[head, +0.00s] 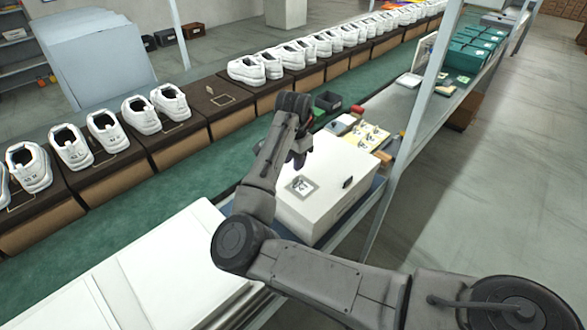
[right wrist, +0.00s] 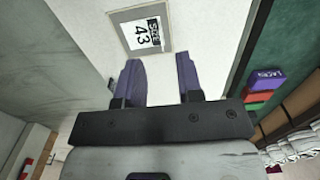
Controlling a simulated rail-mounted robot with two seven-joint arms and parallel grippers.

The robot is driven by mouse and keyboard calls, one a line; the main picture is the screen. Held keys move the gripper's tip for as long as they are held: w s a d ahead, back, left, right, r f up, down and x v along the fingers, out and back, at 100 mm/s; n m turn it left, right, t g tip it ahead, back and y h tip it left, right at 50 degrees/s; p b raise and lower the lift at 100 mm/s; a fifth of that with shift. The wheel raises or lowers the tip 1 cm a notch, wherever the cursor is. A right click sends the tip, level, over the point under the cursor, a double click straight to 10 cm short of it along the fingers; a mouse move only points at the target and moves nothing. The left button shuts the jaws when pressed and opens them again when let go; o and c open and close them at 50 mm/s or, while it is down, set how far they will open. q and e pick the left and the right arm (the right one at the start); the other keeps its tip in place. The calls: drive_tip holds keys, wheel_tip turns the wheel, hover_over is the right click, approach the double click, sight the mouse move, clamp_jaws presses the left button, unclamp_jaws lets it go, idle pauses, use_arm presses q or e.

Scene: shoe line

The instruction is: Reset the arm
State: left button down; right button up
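My right arm (head: 318,283) reaches in from the lower right in the head view and bends up over the shelf. My right gripper (head: 299,160) hangs above a white box and points down. In the right wrist view the two purple fingers of the right gripper (right wrist: 158,66) are apart with nothing between them, so it is open. The box (head: 322,212) carries a framed label (head: 301,186) on top. The label reads "SIZE 43" in the right wrist view (right wrist: 147,32), just beyond the fingertips. My left gripper is not in view.
White shoes (head: 105,132) stand in pairs on dark brown blocks along the green conveyor (head: 190,180). A grey post (head: 425,95) rises to the right. White panels (head: 150,270) lie at lower left.

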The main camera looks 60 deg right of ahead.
wheel_tip(320, 180, up, 6)
drive_tip(key=p, duration=0.1)
drive_tip(key=shift+r, duration=0.15)
